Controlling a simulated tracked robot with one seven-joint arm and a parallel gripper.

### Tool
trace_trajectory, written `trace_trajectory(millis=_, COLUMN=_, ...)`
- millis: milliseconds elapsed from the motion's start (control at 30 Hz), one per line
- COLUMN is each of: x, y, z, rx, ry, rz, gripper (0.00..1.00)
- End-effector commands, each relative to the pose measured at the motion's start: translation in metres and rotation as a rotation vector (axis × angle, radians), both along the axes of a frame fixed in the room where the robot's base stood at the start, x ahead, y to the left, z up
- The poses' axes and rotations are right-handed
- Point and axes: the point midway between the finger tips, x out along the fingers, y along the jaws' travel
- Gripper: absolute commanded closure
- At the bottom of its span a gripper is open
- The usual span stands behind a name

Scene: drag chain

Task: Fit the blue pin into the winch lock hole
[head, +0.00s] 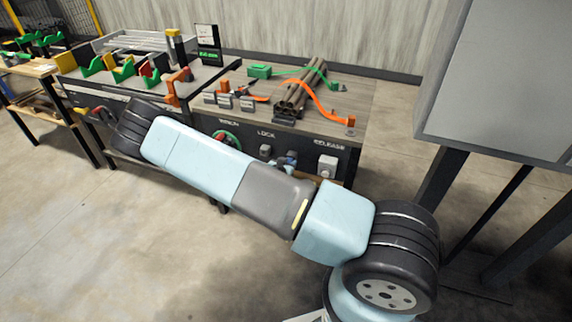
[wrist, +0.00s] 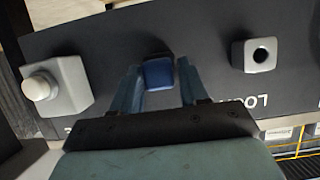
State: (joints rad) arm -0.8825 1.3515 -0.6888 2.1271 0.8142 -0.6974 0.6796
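The blue pin (wrist: 158,74) shows in the wrist view as a blue block at a dark mount on the black panel (wrist: 215,40). My gripper (wrist: 160,78) is open, with one finger on each side of the pin and a narrow gap visible at the right finger. The pin's shaft is hidden. The winch lock hole (wrist: 262,55) is a dark round opening in a grey block, to the right of the gripper and beside the LOCK lettering. In the head view the lock block (head: 265,150) is on the bench front, and my gripper (head: 287,160) is partly hidden behind my arm.
A grey block with a white button (wrist: 40,87) is at the left in the wrist view; in the head view the release block (head: 327,166) is right of my gripper. A strapped pipe bundle (head: 300,88) lies on the bench. A large grey cabinet (head: 500,80) stands at right.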

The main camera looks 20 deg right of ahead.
Motion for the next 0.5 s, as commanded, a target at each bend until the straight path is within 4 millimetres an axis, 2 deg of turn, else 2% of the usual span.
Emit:
trace_trajectory(millis=33, x=0.0001, y=0.0003, z=0.0, rx=0.0, ry=0.0, rz=0.001, gripper=0.62)
trace_trajectory(millis=300, x=0.0004, y=0.0011, z=0.0001, rx=0.001, ry=0.0, rz=0.002, gripper=0.88)
trace_trajectory(millis=333, x=0.0005, y=0.0011, z=0.0001, rx=0.001, ry=0.0, rz=0.002, gripper=0.55)
trace_trajectory(millis=500, x=0.0003, y=0.001, z=0.0001, rx=0.001, ry=0.0, rz=0.002, gripper=0.38)
